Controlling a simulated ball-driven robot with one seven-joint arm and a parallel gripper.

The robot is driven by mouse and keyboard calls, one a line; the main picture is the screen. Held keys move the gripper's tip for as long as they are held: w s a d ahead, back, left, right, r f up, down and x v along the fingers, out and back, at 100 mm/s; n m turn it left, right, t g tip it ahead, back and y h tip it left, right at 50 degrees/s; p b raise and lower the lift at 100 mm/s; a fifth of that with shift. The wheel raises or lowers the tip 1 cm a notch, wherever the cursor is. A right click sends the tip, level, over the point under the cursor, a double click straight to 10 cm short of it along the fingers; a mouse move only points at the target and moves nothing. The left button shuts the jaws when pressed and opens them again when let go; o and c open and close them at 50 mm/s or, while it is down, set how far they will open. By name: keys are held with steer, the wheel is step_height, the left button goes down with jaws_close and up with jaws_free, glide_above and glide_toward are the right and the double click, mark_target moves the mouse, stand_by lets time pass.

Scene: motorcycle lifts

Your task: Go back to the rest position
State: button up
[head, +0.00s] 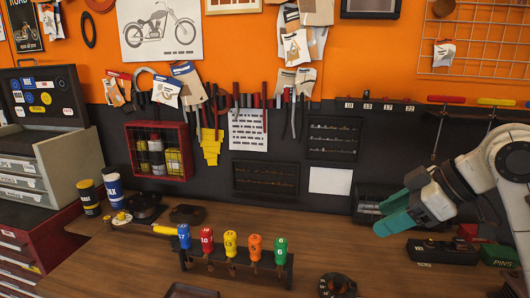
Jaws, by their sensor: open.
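My gripper (386,212), with teal fingers on a white and grey arm, is at the right of the head view. It is open, with nothing seen between its fingers. It points left over the back right of the wooden bench (340,257). A black rack (236,264) with a row of colored, numbered handles stands left of it, apart from the gripper. The gripper partly hides a dark wall bin (367,197) behind it.
A round black part (337,286) sits at the front of the bench. A black block (442,251) and a green PINS box (497,256) lie below my arm. Cans (113,187) and a grey tool chest (72,160) stand left. Tools hang on the back wall.

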steer(key=s+a+f+m+h+b, duration=0.1)
steer(key=s+f+m, duration=0.25)
steer(key=f, duration=0.65)
steer(key=s+a+f+m, duration=0.15)
steer(key=s+f, duration=0.35)
steer(key=f, duration=0.5)
steer(key=s+a+f+m+h+b, duration=0.1)
steer(key=s+f+m, duration=0.35)
steer(key=f, duration=0.55)
steer(key=s+d+f+m+g+h, duration=0.1)
steer(key=s+d+f, duration=0.1)
steer(key=s+f, duration=0.2)
steer(key=s+d+f+m+g+h, duration=0.1)
steer(key=s+d+f+h, duration=0.1)
steer(key=s, duration=0.9)
steer(key=s+d+f+m+g+h, duration=0.1)
steer(key=s+d+f+g+h, duration=0.1)
steer(key=s+f, duration=0.4)
steer(key=shift+s+d+b, duration=0.35)
steer(key=shift+s+d, duration=0.5)
steer(key=shift+s, duration=0.4)
steer(key=shift+o, duration=0.3)
steer(key=shift+f, duration=0.1)
